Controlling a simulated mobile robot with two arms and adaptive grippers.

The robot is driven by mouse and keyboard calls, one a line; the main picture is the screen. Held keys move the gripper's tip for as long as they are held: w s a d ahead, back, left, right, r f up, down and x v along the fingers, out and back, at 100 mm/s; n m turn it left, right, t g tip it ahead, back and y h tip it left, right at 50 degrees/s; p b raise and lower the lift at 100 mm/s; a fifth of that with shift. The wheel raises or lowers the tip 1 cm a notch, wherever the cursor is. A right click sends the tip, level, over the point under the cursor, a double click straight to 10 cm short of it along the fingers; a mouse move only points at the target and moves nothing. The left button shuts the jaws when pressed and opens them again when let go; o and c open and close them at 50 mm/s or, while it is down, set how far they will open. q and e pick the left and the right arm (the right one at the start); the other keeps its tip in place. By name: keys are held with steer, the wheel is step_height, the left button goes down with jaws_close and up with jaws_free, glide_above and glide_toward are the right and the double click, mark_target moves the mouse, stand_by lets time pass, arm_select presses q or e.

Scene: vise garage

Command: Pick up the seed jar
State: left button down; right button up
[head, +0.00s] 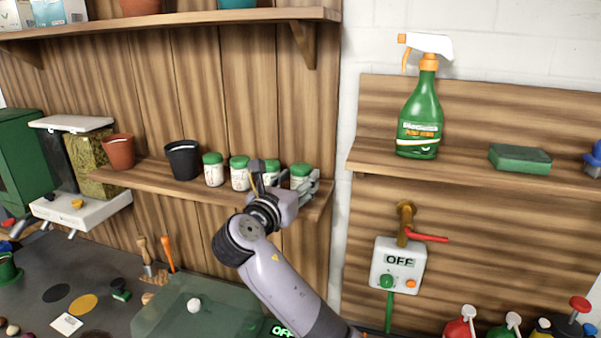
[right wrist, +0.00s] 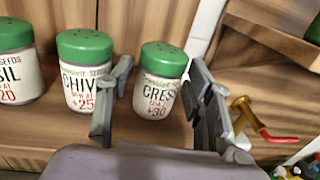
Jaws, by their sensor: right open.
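Several white seed jars with green perforated lids stand upright in a row on the lower wooden shelf. The right wrist view shows the cress jar (right wrist: 158,82), the chives jar (right wrist: 85,72) and another jar (right wrist: 15,62) at the left edge. My right gripper (head: 286,184) is open at the right end of the row. In the right wrist view its fingers (right wrist: 152,100) appear on either side of the cress jar, which is the rightmost jar (head: 300,172) in the head view. I cannot tell whether they touch it. My left gripper is not in view.
A black pot (head: 183,160) and a brown pot (head: 119,151) stand left of the jars on the shelf (head: 152,178). A pipe with a red-handled valve (head: 406,222) is on the wall to the right. A green spray bottle (head: 420,115) stands on the right shelf.

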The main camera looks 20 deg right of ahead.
steer(key=shift+x, duration=1.05)
steer(key=shift+a, duration=0.1)
steer(key=shift+c, duration=0.2)
steer(key=shift+s, duration=0.1)
steer(key=shift+c, duration=0.7)
steer(key=c, duration=0.8)
